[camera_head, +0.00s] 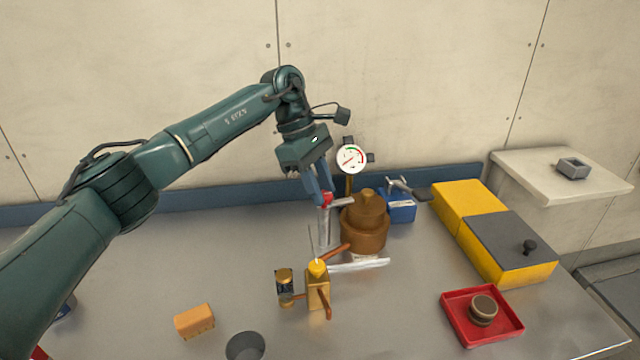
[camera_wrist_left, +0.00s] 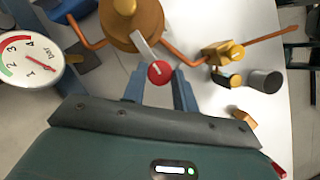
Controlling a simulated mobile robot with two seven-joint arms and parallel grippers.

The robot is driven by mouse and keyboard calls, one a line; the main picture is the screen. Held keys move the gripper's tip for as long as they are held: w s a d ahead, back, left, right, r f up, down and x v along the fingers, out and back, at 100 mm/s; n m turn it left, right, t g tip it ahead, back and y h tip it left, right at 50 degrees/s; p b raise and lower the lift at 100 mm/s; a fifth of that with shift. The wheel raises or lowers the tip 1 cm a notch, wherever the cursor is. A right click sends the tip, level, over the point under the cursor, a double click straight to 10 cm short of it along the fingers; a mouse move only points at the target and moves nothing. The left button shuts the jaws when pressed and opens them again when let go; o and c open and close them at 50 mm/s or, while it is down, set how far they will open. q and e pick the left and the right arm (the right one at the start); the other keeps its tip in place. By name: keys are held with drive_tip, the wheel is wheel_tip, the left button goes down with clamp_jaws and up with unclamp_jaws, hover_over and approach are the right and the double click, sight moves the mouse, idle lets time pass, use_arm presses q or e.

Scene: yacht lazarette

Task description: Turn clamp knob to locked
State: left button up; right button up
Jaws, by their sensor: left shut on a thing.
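The clamp knob (camera_head: 327,199) is a small red round knob in the middle of the head view, at the top of a pale metal post (camera_head: 324,232). My left gripper (camera_head: 322,194) comes down on it from above, with its blue fingers around it. In the left wrist view the red knob (camera_wrist_left: 160,73) shows between the two fingertips (camera_wrist_left: 159,82), with a white mark on its face. A pale bar runs from beside the knob toward the brown domed housing (camera_head: 364,228). The fingers partly hide the knob in the head view. My right gripper is not in view.
A round gauge (camera_head: 352,158) stands close behind the gripper. A brass valve (camera_head: 318,285) with orange handles stands in front. An orange block (camera_head: 194,321) and dark cup (camera_head: 245,346) are front left. Yellow boxes (camera_head: 468,206) and a red tray (camera_head: 451,300) are right. Left of the post, the bench is clear.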

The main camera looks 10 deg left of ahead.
use_arm(q)
drive_tip(key=shift+w+m, duration=0.1)
drive_tip(key=shift+m, duration=0.3)
drive_tip(key=o, duration=1)
drive_tip(key=v, duration=1.3)
drive_tip(key=shift+w+d+r, duration=0.1)
drive_tip(key=shift+w, duration=0.05)
